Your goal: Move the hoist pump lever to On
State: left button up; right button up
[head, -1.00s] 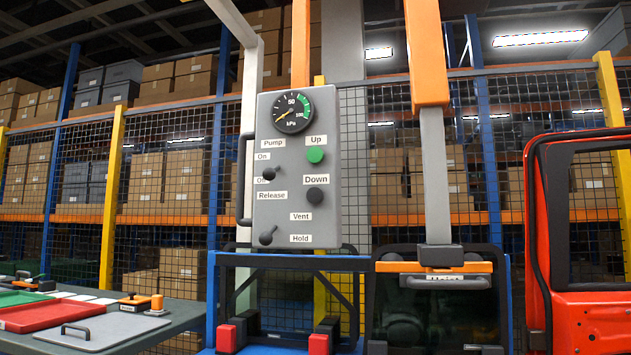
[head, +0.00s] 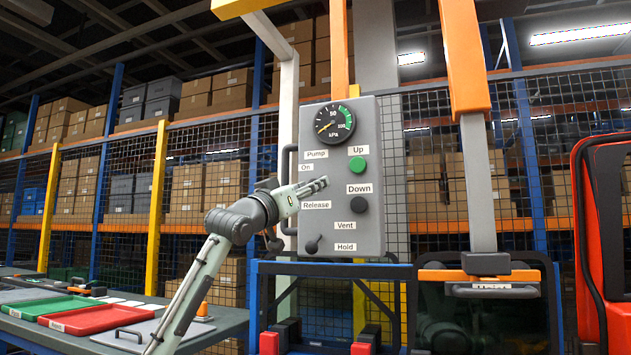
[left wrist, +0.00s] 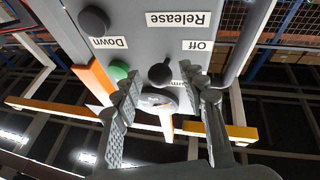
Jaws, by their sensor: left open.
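The grey hoist panel (head: 368,105) stands upright in front of me, with Pump, On and Release labels down its left side. In the head view my left gripper (head: 322,184) is in front of the panel's left part and hides the pump lever and Off label. In the left wrist view, which is upside down, the pump lever's dark round knob (left wrist: 160,73) shows beside the Off label (left wrist: 198,45). The open left gripper's fingers (left wrist: 170,88) lie on either side of the knob in the picture; no contact is visible. The lever's exact setting cannot be told. My right gripper is out of view.
The green Up button (head: 357,164), black Down button (head: 357,206) and gauge (head: 334,123) are close by. A dark handle (head: 288,190) runs along the panel's left edge. A table with trays (head: 85,318) stands left.

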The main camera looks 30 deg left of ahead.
pick_arm(q)
jog(key=shift+x, duration=1.1)
jog(key=shift+c, duration=0.3)
grip_shut()
